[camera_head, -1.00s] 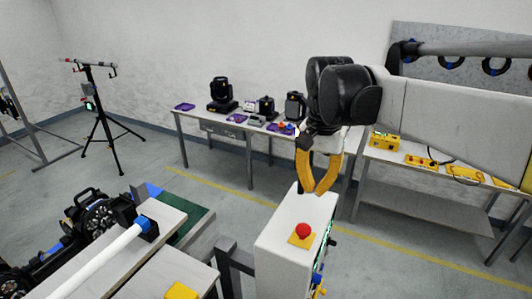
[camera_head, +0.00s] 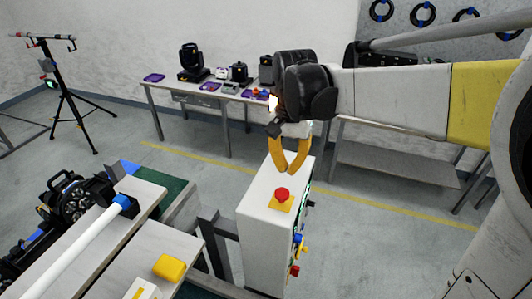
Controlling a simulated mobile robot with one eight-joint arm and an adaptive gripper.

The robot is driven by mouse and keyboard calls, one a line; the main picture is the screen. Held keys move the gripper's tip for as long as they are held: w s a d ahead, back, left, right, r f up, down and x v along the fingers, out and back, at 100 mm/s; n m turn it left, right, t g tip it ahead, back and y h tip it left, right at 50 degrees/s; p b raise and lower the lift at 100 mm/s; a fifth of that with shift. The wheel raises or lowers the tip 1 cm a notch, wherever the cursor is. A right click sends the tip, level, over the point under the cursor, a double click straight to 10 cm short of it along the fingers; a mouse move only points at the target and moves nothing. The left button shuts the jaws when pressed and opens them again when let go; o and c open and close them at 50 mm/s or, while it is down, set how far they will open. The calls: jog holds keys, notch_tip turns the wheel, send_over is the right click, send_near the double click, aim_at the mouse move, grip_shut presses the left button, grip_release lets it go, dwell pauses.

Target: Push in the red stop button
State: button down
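The red stop button (camera_head: 282,193) sits on a yellow square plate (camera_head: 281,203) on top of a white control cabinet (camera_head: 260,235). The button is a round mushroom head standing up from its plate. My gripper (camera_head: 289,171) has yellow fingers pointing down, just behind the button in the picture. The fingers curve in and their tips come close together, with a small gap seeming to show between them. Nothing is seen held in them. I cannot tell the exact height of the tips above the cabinet top. No contact with the button shows.
Coloured knobs (camera_head: 299,246) stick out of the cabinet's right side. A bench with a white pole (camera_head: 85,245) and a yellow box (camera_head: 169,267) stands at lower left. A table (camera_head: 190,96) with stage lights is behind. A tripod (camera_head: 63,90) stands at far left. Open floor lies between.

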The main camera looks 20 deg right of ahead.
aim_at(286, 190)
notch_tip(286, 190, down, 7)
jog(key=shift+p, duration=0.3)
notch_tip(286, 190, down, 2)
jog(key=shift+f+b, duration=0.2)
jog(key=shift+b, duration=1.05)
jog(key=shift+r, duration=0.2)
jog(key=shift+r+p, duration=0.3)
jog(key=shift+p, duration=0.1)
notch_tip(286, 190, up, 13)
jog(key=p, duration=0.1)
jog(key=shift+r, duration=0.2)
